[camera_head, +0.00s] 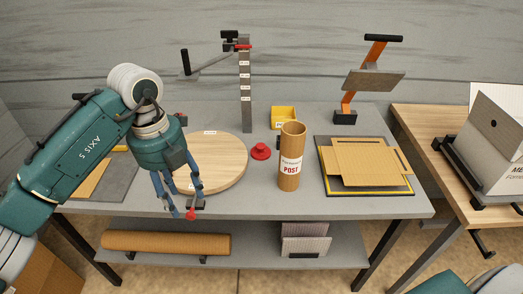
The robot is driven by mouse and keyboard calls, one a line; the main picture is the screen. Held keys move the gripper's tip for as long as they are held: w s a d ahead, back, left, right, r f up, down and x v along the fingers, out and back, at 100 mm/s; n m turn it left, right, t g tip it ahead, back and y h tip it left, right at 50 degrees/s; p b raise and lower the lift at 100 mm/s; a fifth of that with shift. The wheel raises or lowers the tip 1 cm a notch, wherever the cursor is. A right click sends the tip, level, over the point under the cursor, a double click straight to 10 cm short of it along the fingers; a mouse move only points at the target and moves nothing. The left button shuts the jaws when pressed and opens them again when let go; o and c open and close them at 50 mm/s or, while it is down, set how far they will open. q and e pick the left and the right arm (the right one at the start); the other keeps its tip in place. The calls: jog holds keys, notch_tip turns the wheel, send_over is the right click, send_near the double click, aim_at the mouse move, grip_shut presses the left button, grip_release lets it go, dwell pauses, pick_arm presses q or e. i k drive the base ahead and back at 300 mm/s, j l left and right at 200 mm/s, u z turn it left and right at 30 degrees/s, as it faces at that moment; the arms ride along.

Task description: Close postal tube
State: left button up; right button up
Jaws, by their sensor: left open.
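A brown cardboard postal tube (290,178) with a white label reading POST stands upright on the grey table, right of centre. Its upper end is uncovered. A red cap (260,151) with a knob on top lies on the table just left of the tube, apart from it. My left gripper (181,196) is open and points down near the table's front edge, in front of the round wooden board. It is well to the left of the cap and tube and holds nothing that I can see. My right gripper is out of view.
A round wooden board (222,160) lies left of the cap. A small red-tipped fixture (191,213) sits by my left fingertips. A post with an arm (245,95), a yellow bin (284,116) and an orange stand (375,60) stand behind. Flat cardboard (365,166) lies right of the tube.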

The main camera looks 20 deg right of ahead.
aim_at(291, 159)
jog(key=i+l, duration=0.35)
jog(key=l, duration=0.15)
jog(key=i+l, duration=0.35)
jog(key=l, duration=0.2)
jog(key=i+l, duration=0.35)
jog(key=l, duration=0.15)
